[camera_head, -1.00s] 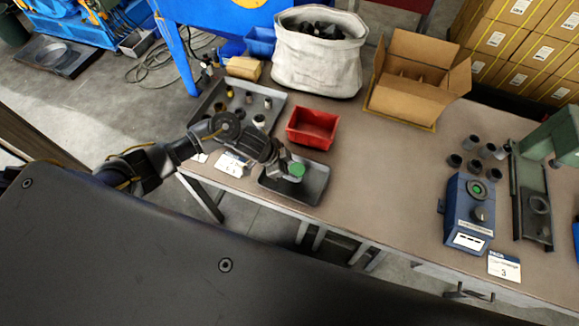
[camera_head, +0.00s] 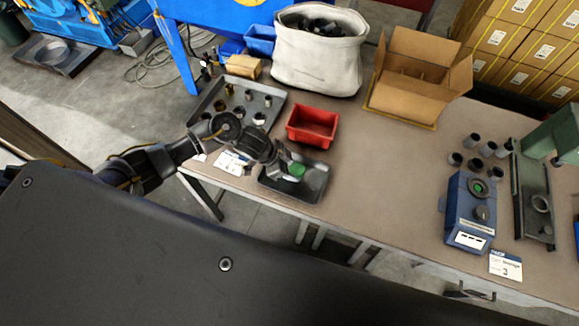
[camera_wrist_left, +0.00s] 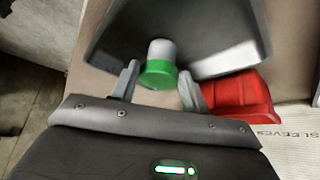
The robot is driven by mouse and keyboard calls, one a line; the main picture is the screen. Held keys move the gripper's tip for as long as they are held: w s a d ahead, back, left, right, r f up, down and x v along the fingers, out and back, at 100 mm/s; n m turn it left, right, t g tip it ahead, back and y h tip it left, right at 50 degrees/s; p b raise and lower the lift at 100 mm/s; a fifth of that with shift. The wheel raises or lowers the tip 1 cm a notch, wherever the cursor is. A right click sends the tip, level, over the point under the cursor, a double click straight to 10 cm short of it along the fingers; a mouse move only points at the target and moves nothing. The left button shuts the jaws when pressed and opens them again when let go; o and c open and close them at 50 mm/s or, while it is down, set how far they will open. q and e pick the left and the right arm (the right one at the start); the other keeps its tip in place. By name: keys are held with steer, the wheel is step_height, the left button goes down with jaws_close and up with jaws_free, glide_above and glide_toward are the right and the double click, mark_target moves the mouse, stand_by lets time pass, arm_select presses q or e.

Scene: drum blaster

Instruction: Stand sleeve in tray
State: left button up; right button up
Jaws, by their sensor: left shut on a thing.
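My left gripper (camera_head: 285,168) reaches in from the left over the near, small dark tray (camera_head: 311,187). It is shut on a sleeve with a green band (camera_head: 297,171). In the left wrist view the sleeve (camera_wrist_left: 161,50) is a short grey cylinder, its green band between the two fingers (camera_wrist_left: 160,83). The grey tray (camera_wrist_left: 228,58) lies beyond and around it in that view. I cannot tell whether the sleeve touches the tray floor. My right gripper is not in view.
A red bin (camera_head: 312,125) stands just behind the tray. A larger dark tray (camera_head: 205,102) with several small parts lies behind left. A white sack (camera_head: 318,70), an open carton (camera_head: 415,85) and a blue device (camera_head: 467,215) stand farther off. The table's middle is clear.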

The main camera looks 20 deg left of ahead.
arm_select(q)
steer(key=shift+f, duration=0.25)
steer(key=o, duration=1.1)
steer(key=v, duration=1.1)
steer(key=shift+d, duration=0.1)
